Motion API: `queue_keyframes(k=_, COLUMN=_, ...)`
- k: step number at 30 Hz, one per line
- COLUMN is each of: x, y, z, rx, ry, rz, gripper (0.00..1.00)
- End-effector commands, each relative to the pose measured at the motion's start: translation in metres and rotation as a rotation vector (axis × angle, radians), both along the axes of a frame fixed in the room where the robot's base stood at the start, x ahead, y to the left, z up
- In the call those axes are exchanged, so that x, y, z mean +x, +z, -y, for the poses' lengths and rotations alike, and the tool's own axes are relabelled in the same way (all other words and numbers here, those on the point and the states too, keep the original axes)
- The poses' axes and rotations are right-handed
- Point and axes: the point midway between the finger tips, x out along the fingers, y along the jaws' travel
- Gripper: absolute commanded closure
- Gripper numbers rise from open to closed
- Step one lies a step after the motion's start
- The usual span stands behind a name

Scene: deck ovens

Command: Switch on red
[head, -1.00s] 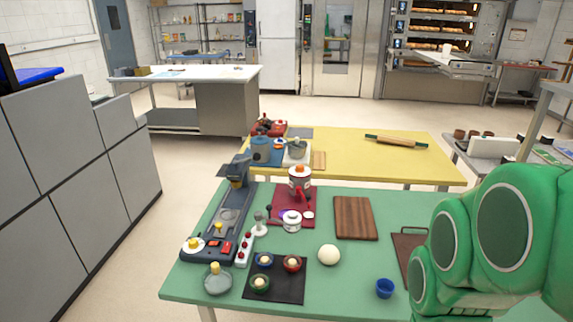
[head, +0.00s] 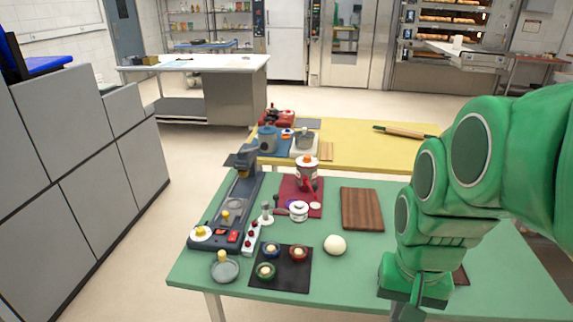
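On the green table, a dark grey machine (head: 236,200) stands at the left, with a yellow-knobbed white dial (head: 201,233) and red buttons (head: 233,236) at its front end. Beside it lies a white strip (head: 251,238) with several red switches; their on or off state is too small to tell. A red-rimmed bowl (head: 298,253) sits on a black mat (head: 293,281) near blue and green ones. My gripper (head: 414,297) points down over the right front of the table, well to the right of these and apart from them. Its fingers are seen edge-on, so their opening is unclear.
A yellow table (head: 370,155) is behind.

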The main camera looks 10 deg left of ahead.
Motion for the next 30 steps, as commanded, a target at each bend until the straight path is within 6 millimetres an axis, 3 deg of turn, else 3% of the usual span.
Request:
queue_keyframes(k=3, x=0.034, y=0.008, z=-0.011, rx=0.006, ry=-0.046, rz=0.046, gripper=1.0)
queue_keyframes(k=12, x=0.108, y=0.02, z=-0.04, rx=0.015, ry=-0.14, rz=0.136, gripper=1.0)
queue_keyframes(k=20, x=0.157, y=0.019, z=-0.064, rx=-0.017, ry=-0.137, rz=0.172, gripper=1.0)
queue_keyframes(k=30, x=0.215, y=0.012, z=-0.109, rx=-0.052, ry=-0.113, rz=0.224, gripper=1.0)
